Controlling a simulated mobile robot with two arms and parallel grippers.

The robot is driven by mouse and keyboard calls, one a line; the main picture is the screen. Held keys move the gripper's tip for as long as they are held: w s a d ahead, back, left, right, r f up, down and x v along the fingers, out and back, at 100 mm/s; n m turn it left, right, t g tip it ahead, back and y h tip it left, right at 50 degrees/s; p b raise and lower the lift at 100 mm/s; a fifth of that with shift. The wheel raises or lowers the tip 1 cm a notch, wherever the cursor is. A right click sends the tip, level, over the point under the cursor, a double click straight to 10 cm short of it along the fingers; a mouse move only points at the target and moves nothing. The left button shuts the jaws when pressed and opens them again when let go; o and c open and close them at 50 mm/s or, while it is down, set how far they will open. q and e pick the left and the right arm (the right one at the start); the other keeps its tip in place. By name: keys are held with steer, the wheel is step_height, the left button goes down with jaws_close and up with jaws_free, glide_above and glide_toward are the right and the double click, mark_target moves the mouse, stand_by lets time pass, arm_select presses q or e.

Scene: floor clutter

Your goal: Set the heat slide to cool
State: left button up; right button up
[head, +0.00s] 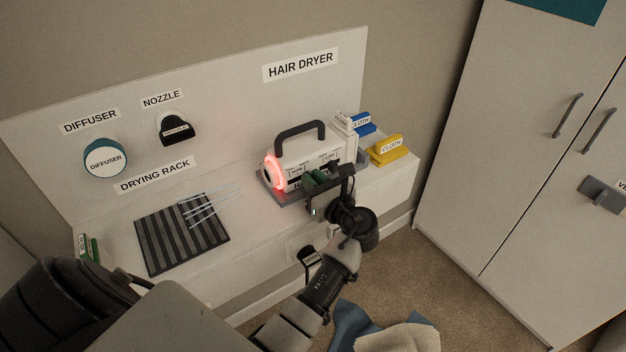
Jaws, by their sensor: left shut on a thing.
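The hair dryer (314,166) is a white box-like unit with a dark carrying handle. It sits in a grey tray (270,192) on the shelf. Its round left end (274,172) glows red. Small labels show along its front face, too small to read. My left gripper (322,180) is at this front face and shut on the heat slide, which the jaws hide. Its setting cannot be read. Green parts show at the fingertips. My right gripper is not in view.
A striped drying rack (182,238) with thin pale rods lies left on the shelf (262,225). A diffuser (105,159) and a nozzle (178,130) hang on the back panel. Crumpled cloth (385,335) lies on the floor.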

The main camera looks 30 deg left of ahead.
mark_target(288, 179)
arm_select(q)
jaws_close()
steer(key=shift+s+a+p, duration=0.1)
steer(key=shift+s+p, duration=0.1)
steer(key=shift+p, duration=0.1)
steer(key=s+p, duration=0.1)
steer(key=s+a+p, duration=0.1)
steer(key=s, duration=0.1)
steer(key=shift+s+a+r+p, duration=0.15)
steer(key=shift+a+p, duration=0.05)
steer(key=shift+p, duration=0.15)
steer(key=shift+s+a, duration=0.1)
steer(key=shift+s, duration=0.15)
steer(key=shift+f, duration=0.2)
steer(key=shift+w, duration=0.1)
steer(key=o, duration=0.7)
jaws_free()
